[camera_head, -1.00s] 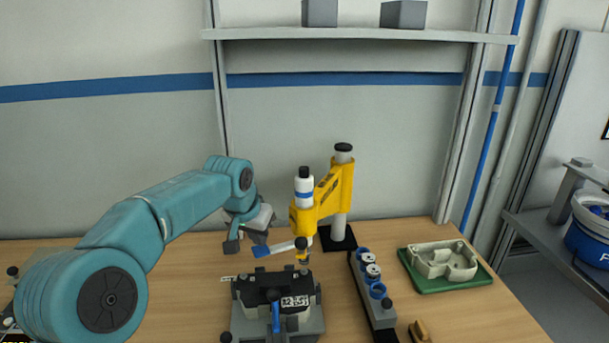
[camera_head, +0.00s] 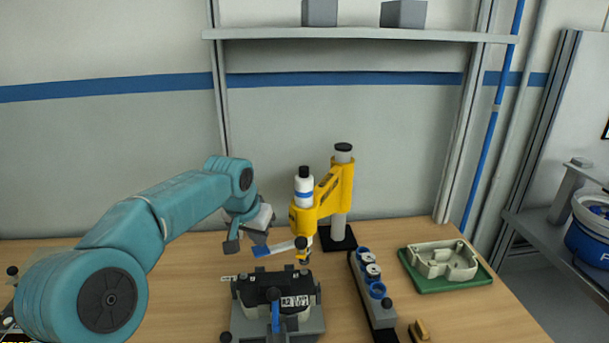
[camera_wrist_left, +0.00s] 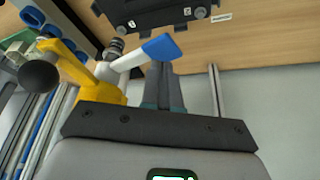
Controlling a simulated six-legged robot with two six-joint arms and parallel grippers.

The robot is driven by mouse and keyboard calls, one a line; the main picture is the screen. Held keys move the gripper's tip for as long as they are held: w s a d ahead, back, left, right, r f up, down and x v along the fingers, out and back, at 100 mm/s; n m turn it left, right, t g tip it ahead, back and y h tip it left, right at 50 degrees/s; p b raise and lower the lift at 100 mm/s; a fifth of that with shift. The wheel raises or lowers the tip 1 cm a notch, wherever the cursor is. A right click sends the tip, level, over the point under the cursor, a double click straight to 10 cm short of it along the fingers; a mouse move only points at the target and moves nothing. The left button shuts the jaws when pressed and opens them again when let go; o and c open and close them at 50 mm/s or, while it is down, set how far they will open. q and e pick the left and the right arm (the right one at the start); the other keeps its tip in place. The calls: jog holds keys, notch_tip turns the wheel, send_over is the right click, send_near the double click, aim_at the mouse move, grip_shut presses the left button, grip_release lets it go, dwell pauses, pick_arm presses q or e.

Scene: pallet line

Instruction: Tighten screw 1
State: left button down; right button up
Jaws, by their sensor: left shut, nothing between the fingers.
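A yellow driver stand (camera_head: 330,195) holds an upright white and blue screwdriver (camera_head: 304,190) over the back edge of a grey fixture (camera_head: 308,325). A black part (camera_head: 262,287) sits in the fixture. A pale lever with a blue end (camera_head: 262,249) points left from the driver; it also shows in the left wrist view (camera_wrist_left: 160,47). My left gripper (camera_head: 245,245) is just left of the blue end, shut and empty. In the left wrist view its fingertips (camera_wrist_left: 160,72) are close to the blue end; contact cannot be told. The screw itself cannot be made out. My right gripper is out of view.
Right of the fixture stands a dark rack with blue rings (camera_head: 368,285). A green tray (camera_head: 450,285) holds a beige casting (camera_head: 445,259). A small tan object (camera_head: 419,330) lies at the front.

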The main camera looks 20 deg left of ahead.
aim_at(259, 250)
pick_arm(q)
jog(key=shift+f+b, duration=1.8)
jog(key=shift+f, duration=0.65)
jog(key=shift+r, duration=0.1)
jog(key=shift+s+f, duration=0.1)
jog(key=shift+f, duration=0.65)
dwell(1.2)
jog(key=shift+r+p, duration=0.15)
jog(key=shift+p, duration=0.25)
jog(key=shift+r+p, duration=0.5)
jog(key=shift+r, duration=0.1)
notch_tip(259, 250, up, 8)
jog(key=p, duration=0.7)
jog(key=shift+r, duration=0.1)
